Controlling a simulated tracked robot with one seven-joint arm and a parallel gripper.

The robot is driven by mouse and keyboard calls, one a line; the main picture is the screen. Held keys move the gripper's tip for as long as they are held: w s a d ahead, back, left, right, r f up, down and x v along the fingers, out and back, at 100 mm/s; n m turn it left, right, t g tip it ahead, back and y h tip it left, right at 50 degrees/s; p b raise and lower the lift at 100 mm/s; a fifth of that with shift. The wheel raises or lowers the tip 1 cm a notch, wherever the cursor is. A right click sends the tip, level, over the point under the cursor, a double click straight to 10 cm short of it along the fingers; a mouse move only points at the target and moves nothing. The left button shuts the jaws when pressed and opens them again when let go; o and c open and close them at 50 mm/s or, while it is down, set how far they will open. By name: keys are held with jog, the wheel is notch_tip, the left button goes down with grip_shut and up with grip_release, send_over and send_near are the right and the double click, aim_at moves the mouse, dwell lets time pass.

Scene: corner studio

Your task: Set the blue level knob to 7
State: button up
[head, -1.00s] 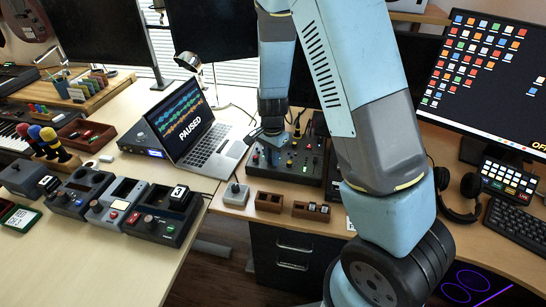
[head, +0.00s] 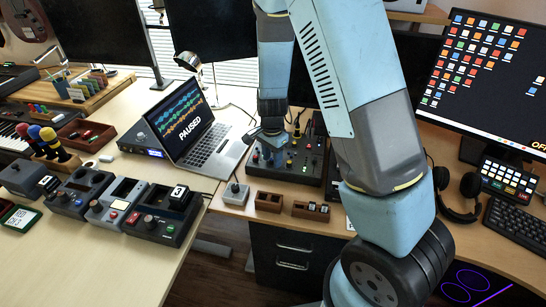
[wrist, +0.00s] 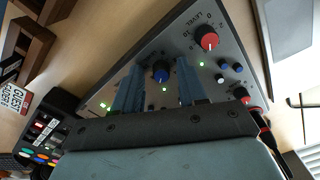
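The blue knob (wrist: 161,72) sits on the grey face of a mixer-like panel (wrist: 225,75) in the wrist view. A white pointer mark shows on it, but its scale is hidden and I cannot read the setting. My gripper (wrist: 159,65) is open, with one finger on each side of the blue knob and visible gaps to it. A red knob (wrist: 208,40) with a LEVEL scale is beside it. In the head view, my gripper (head: 270,143) is over the left part of the panel (head: 308,170) and hides the blue knob.
A laptop (head: 205,140) reading PAUSED stands left of the panel. A joystick box (head: 235,193) and small wooden trays (head: 268,202) lie in front. Headphones (head: 462,195) and a keyboard (head: 508,220) are to the right. Several control boxes fill the left table.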

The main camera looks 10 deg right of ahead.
aim_at(272, 159)
jog(key=shift+o, duration=0.2)
jog(key=shift+r, duration=0.1)
jog(key=shift+w+r, duration=0.1)
jog(key=shift+r, duration=0.2)
notch_tip(272, 159, up, 13)
dwell(0.3)
jog(key=s+d+r+n+t+y, duration=0.1)
jog(key=s+d+r+n, duration=0.3)
jog(key=r, duration=0.4)
jog(key=s+d+r+n+t+y, duration=0.1)
jog(key=s+d+r+n+t, duration=0.1)
jog(key=s+d+r, duration=0.35)
jog(key=s+d+r+n+t+h, duration=0.2)
jog(key=s+r, duration=0.6)
jog(key=s, duration=0.5)
jog(key=shift+d+r+n+t, duration=0.25)
jog(key=shift+d+n, duration=0.4)
jog(key=shift+n, duration=0.65)
